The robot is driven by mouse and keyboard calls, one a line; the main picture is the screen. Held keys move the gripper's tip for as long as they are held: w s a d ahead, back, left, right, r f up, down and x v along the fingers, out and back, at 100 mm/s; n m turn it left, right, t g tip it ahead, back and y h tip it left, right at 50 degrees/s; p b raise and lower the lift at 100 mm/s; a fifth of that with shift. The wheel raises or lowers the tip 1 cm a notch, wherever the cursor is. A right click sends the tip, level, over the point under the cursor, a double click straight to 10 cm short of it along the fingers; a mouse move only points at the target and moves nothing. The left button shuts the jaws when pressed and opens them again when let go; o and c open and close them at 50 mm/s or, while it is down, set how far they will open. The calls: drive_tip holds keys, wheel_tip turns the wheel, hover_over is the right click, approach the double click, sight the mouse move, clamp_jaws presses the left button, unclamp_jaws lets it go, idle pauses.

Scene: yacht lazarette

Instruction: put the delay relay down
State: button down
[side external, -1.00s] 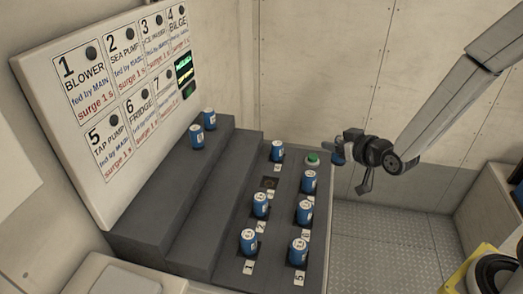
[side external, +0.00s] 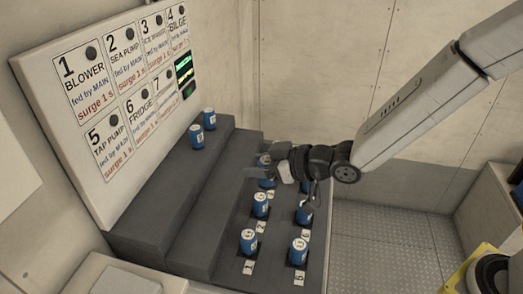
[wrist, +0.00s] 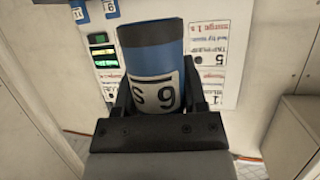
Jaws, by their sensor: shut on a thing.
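The delay relay is a blue can (wrist: 152,62) with a white label, inverted in the wrist view, that seems to read "6 s". My gripper (wrist: 155,100) is shut around it. In the side view the held relay (side external: 264,160) appears upright at the far part of the lower step, over the spot beside tag 3, with a finger of my gripper (side external: 266,172) across it. I cannot tell whether its bottom touches the step or sits in the socket. My gripper hides the green button and the relay at the far end.
Blue relays stand close by on the lower step: one by tag 2 (side external: 260,205), one by tag 1 (side external: 248,241), one by tag 5 (side external: 298,251) and one partly hidden (side external: 304,213). Two more (side external: 196,136) stand on the upper step (side external: 165,185). A labelled panel (side external: 110,85) rises behind.

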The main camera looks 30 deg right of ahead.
drive_tip(key=shift+s+a+r+n+y, duration=0.15)
drive_tip(key=shift+a, duration=0.4)
drive_tip(key=shift+s+a+r+n+y, duration=0.1)
drive_tip(key=shift+s+a+n+y, duration=0.05)
drive_tip(key=shift+a, duration=0.4)
hover_over(196, 187)
drive_tip(key=s+d, duration=0.2)
drive_tip(key=s, duration=0.2)
drive_tip(key=shift+w+d+f, duration=0.1)
drive_tip(key=shift+f, duration=2.1)
drive_tip(key=shift+w+d+f, duration=0.1)
drive_tip(key=shift+f, duration=2.05)
drive_tip(key=shift+f, duration=0.1)
drive_tip(key=shift+w+a+f, duration=0.15)
drive_tip(key=shift+w+f, duration=0.15)
drive_tip(key=shift+f, duration=0.1)
drive_tip(key=shift+w+f, duration=0.2)
drive_tip(key=shift+f, duration=1.3)
drive_tip(key=shift+f, duration=0.2)
